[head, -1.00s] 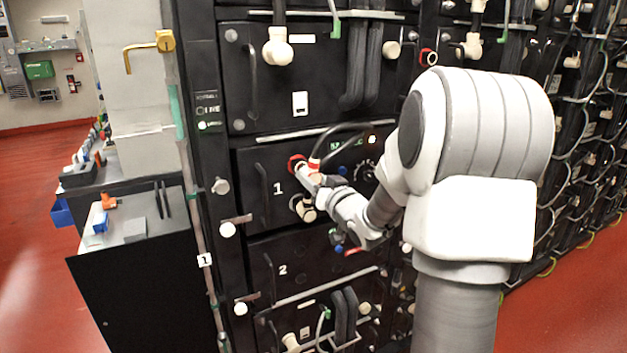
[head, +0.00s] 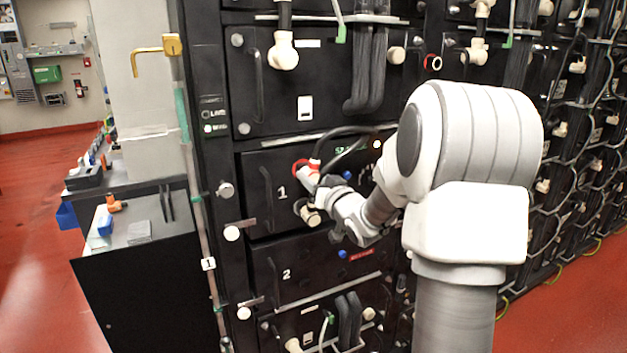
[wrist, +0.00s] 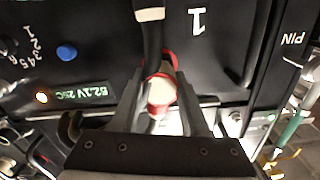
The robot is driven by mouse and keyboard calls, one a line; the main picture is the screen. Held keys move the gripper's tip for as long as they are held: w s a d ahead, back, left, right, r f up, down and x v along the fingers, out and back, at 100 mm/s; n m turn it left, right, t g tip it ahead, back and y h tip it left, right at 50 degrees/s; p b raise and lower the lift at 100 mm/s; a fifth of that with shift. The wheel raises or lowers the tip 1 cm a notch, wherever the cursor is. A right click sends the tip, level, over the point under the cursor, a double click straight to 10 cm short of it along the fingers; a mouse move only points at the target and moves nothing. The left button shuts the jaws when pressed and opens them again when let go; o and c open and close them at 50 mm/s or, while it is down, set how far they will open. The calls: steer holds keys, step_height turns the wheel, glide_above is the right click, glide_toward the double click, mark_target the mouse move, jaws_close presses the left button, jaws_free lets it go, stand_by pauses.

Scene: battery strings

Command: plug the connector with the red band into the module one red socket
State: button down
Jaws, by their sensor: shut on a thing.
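The module one panel (head: 255,215), black with a white "1", faces me. Its red socket shows as a red ring (head: 298,165) right of the handle, and also in the wrist view (wrist: 172,60). My gripper (head: 316,183) is shut on the white connector with the red band (head: 309,174), right at this ring. In the wrist view the connector (wrist: 160,92) sits between my two fingers and covers part of the ring. A black cable runs from it. I cannot tell whether the connector is inside the socket or just in front of it.
A cream plug (head: 311,214) sits just below my gripper. A blue knob (wrist: 67,53) and a lit display (wrist: 90,95) are on the same panel.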

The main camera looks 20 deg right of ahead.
steer(key=shift+c, duration=1.6)
jaws_free()
steer(key=s, duration=1.7)
steer(key=shift+s+d, duration=0.15)
steer(key=shift+d, duration=0.15)
steer(key=shift+c, duration=0.2)
